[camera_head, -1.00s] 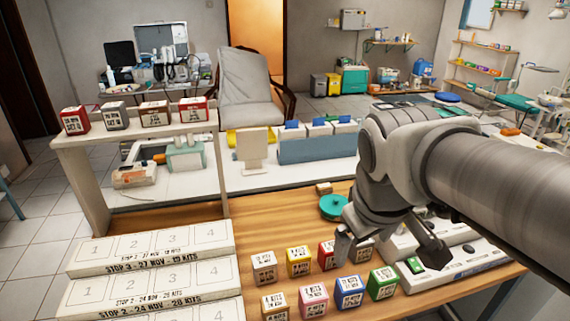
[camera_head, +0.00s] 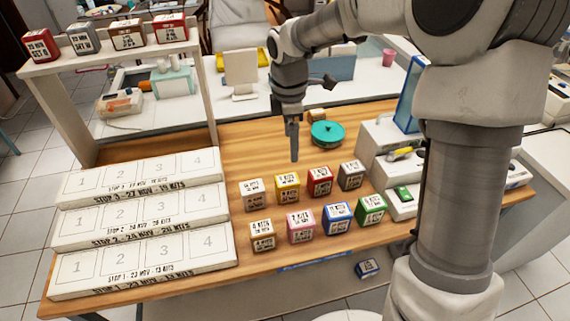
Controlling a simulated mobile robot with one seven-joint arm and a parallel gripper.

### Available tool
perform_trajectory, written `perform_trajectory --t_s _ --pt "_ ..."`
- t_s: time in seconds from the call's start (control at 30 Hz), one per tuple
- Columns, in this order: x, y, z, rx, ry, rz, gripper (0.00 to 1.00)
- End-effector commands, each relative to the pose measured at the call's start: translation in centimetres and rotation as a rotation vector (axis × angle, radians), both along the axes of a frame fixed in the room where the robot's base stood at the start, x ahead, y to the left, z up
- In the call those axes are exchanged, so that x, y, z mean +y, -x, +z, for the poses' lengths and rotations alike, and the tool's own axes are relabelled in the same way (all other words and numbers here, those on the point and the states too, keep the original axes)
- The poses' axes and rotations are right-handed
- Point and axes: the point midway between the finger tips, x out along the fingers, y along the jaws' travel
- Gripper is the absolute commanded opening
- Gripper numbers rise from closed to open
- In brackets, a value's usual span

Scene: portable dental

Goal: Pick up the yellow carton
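The yellow carton (camera_head: 287,185) stands upright on the wooden table, second from the left in the back row of small label-printed cartons. A white-grey carton (camera_head: 253,193) is on its left and a red carton (camera_head: 320,181) on its right. My gripper (camera_head: 294,157) points down above and just behind the yellow carton, apart from it. I see its fingers edge-on, so the gap between them is hidden. No carton shows in it.
The front row holds tan, pink (camera_head: 300,226), blue and green cartons. A stepped white rack (camera_head: 140,215) with numbered places stands at left. A teal round lid (camera_head: 327,133) lies behind the cartons, white devices (camera_head: 404,205) stand at right.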

Motion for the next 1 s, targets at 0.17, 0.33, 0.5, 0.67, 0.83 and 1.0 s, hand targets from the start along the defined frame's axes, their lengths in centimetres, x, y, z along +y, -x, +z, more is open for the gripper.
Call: perform_trajectory --t_s 0.17,0.33,0.5,0.67,0.83,1.0 --pt "0.8 -1.2 -1.8 0.031 -0.025 0.095 0.93" --pt "1.1 -1.5 -3.3 0.038 -0.031 0.123 0.93" --pt "1.1 -1.4 -6.8 0.04 -0.031 0.124 0.93" --pt "1.1 -1.4 -10.3 0.04 -0.031 0.124 0.93" --pt "1.1 -1.5 -13.2 0.037 -0.031 0.123 0.93" --pt "1.0 -1.5 -14.4 0.036 -0.03 0.122 0.93"
